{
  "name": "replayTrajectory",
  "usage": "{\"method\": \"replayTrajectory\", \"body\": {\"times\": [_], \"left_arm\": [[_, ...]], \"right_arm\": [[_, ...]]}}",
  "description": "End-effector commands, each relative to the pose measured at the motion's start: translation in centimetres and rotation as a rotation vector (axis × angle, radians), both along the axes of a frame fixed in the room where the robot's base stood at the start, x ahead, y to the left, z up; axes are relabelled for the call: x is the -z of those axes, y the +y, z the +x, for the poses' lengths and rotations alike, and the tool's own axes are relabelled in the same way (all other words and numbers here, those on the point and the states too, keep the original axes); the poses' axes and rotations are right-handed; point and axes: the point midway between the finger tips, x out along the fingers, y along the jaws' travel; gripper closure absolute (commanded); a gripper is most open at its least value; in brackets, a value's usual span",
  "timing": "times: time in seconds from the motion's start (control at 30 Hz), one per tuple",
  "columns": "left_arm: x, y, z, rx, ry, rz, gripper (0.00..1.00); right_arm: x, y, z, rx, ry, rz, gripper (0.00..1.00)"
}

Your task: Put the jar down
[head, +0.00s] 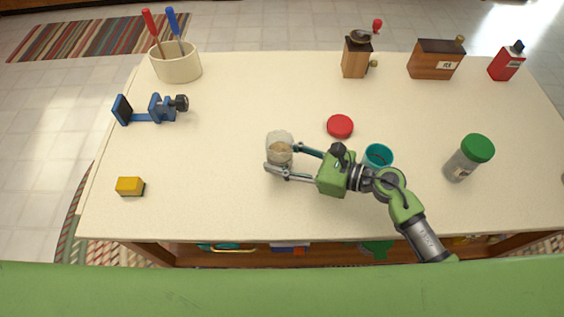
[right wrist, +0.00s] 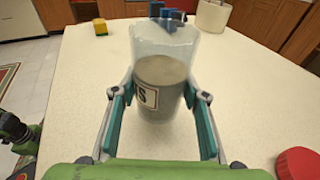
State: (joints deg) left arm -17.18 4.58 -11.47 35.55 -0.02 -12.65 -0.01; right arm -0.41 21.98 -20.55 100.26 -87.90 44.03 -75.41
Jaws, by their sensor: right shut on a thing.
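A clear, open-topped jar (head: 279,143) with greyish-beige contents is near the middle of the table (head: 220,205). My right gripper (head: 279,168) is shut on its sides, one finger on each side. In the right wrist view the jar (right wrist: 163,45) stands upright between the teal finger pads, and part of a label with an S shows on it. I cannot tell whether its base touches the table. A red lid (head: 340,126) lies flat on the table to the right of the jar.
A teal cup (head: 378,155) stands close behind my right wrist. A green-lidded jar (head: 461,164) is at the right. A yellow block (head: 130,186), blue clamp (head: 140,118) and cream pot (head: 176,68) are at the left; grinder (head: 355,58) at the back.

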Motion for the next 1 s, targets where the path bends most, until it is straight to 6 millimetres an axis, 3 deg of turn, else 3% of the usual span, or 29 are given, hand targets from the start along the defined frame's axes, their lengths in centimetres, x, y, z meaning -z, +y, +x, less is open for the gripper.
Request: {"method": "replayTrajectory", "body": {"times": [0.17, 0.57, 0.6, 0.63, 0.67, 1.0], "left_arm": [[-0.3, 0.0, 0.0, 0.0, 0.0, 0.0, 0.33], [0.2, -0.1, 0.0, 0.0, -0.001, -0.001, 0.33], [0.1, 0.0, 0.0, -0.001, -0.001, -0.001, 0.33], [0.1, 0.0, 0.0, 0.0, -0.001, 0.0, 0.33], [0.1, 0.0, 0.0, -0.001, -0.001, -0.001, 0.33], [-0.1, 0.0, 0.0, -0.001, -0.001, 0.0, 0.33]], "right_arm": [[2.3, 0.0, -0.1, 0.002, 0.005, 0.002, 1.0], [2.9, 0.0, -0.1, 0.0, 0.002, 0.001, 1.0], [2.9, 0.0, -0.2, 0.0, 0.002, 0.0, 0.54], [2.9, -0.1, -0.2, 0.001, 0.003, 0.0, 0.46], [2.8, 0.0, -0.2, 0.001, 0.003, 0.0, 0.42], [2.7, 0.0, -0.1, 0.001, 0.003, 0.0, 0.42]]}}
